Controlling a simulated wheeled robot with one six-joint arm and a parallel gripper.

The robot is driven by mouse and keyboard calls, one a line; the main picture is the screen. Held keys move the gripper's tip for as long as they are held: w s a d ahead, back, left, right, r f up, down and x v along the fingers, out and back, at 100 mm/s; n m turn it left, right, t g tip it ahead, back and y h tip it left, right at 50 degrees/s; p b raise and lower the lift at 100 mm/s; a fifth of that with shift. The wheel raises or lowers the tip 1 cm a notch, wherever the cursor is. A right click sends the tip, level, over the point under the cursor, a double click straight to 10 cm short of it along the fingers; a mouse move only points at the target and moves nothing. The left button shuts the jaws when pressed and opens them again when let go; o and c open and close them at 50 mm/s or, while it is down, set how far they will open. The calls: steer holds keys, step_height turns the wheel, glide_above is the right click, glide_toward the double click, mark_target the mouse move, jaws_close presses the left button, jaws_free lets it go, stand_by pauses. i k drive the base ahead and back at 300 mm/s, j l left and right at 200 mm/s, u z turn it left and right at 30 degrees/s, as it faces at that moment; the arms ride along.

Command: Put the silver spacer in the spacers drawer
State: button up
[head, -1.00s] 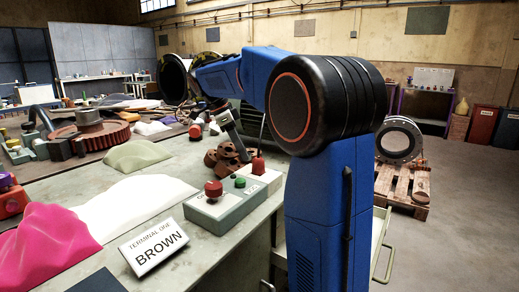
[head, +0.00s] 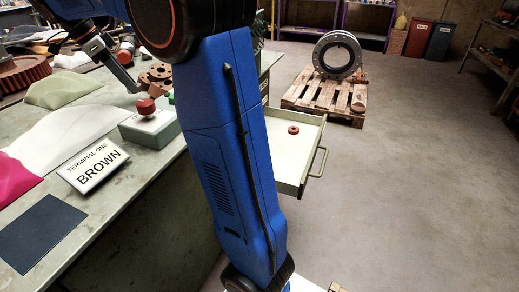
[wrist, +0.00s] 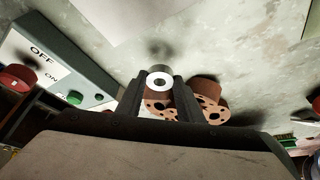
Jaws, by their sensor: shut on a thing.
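The silver spacer (wrist: 159,83), a small bright ring with a dark hole, is between my gripper's fingertips (wrist: 158,88) in the wrist view. My gripper is shut on it, above the workbench. In the head view my gripper (head: 134,86) is over the bench beside the brown flanged parts, and the spacer cannot be made out there. An open drawer (head: 315,143) sticks out from the bench to the right of my arm. A small red-brown ring (head: 293,129) lies in it. My arm hides part of the drawer, and no label shows on it.
A control box (head: 150,128) with a red button stands near the bench edge, close to the brown flanged parts (head: 157,76). A sign (head: 92,168) reads "TERMINAL ONE BROWN". The floor right of the drawer is clear.

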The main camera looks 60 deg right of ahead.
mark_target(277, 147)
steer(key=u, duration=0.45)
steer(key=k+u, duration=0.1)
steer(key=u, duration=0.75)
steer(key=k+u, duration=0.1)
steer(key=u, duration=0.35)
steer(key=j+u, duration=0.1)
steer(key=u, duration=0.8)
steer(key=j+u, duration=0.15)
steer(key=u, duration=0.25)
steer(key=k+j+u, duration=0.1)
steer(key=j+u, duration=0.15)
steer(key=u, duration=0.25)
steer(key=k+j+u, duration=0.1)
steer(key=j+u, duration=0.2)
steer(key=u, duration=0.2)
steer(key=j+z, duration=0.4)
steer(key=j, duration=0.2)
steer(key=z, duration=0.45)
steer(key=j+z, duration=0.1)
steer(key=z, duration=0.75)
steer(key=k+z, duration=0.1)
steer(key=z, duration=0.75)
steer(key=k+z, duration=0.1)
steer(key=z, duration=0.8)
steer(key=i+l+z, duration=0.15)
steer(key=z, duration=0.3)
steer(key=i+l+z, duration=0.15)
steer(key=z, duration=0.3)
